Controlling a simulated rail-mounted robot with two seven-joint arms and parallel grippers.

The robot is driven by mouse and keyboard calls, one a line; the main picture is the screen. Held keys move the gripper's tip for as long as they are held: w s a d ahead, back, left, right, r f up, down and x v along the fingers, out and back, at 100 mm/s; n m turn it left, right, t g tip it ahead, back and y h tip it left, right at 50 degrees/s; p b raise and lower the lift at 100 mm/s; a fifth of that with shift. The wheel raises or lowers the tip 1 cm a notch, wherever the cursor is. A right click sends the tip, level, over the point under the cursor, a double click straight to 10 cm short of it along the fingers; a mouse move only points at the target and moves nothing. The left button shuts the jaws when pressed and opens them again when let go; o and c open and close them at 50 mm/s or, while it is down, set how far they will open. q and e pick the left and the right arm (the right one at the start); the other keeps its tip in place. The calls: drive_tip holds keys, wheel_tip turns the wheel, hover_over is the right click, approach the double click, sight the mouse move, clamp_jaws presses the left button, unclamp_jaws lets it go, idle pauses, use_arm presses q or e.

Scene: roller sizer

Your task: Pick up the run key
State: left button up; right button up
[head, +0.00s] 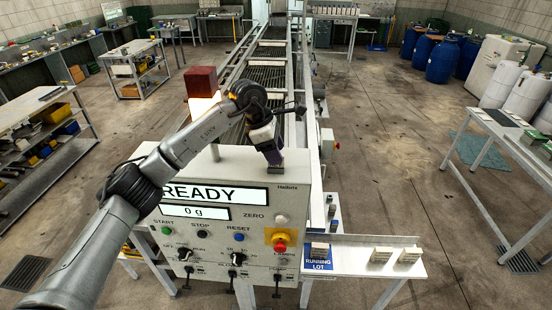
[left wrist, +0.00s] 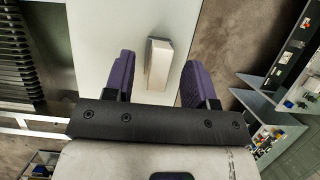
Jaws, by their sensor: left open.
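A small pale grey block stands on the light top of the control box; it appears to be the run key (left wrist: 158,65). In the left wrist view it lies between my two purple fingertips, with a gap on each side, nearer the left finger. My left gripper (left wrist: 158,80) is open and empty. In the head view my left gripper (head: 267,146) points down over the back right of the control box (head: 230,172), and its fingers partly hide what is beneath. My right gripper is not in view.
The box front has a READY display (head: 215,194), buttons, knobs and a red stop button (head: 280,247). A red block on a lit white post (head: 201,84) stands behind it. A white side shelf (head: 350,262) carries several small blocks. A roller conveyor (head: 262,68) runs behind.

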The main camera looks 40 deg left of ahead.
use_arm(q)
drive_tip(key=shift+x, duration=0.85)
clamp_jaws()
drive_tip(key=shift+r, duration=0.2)
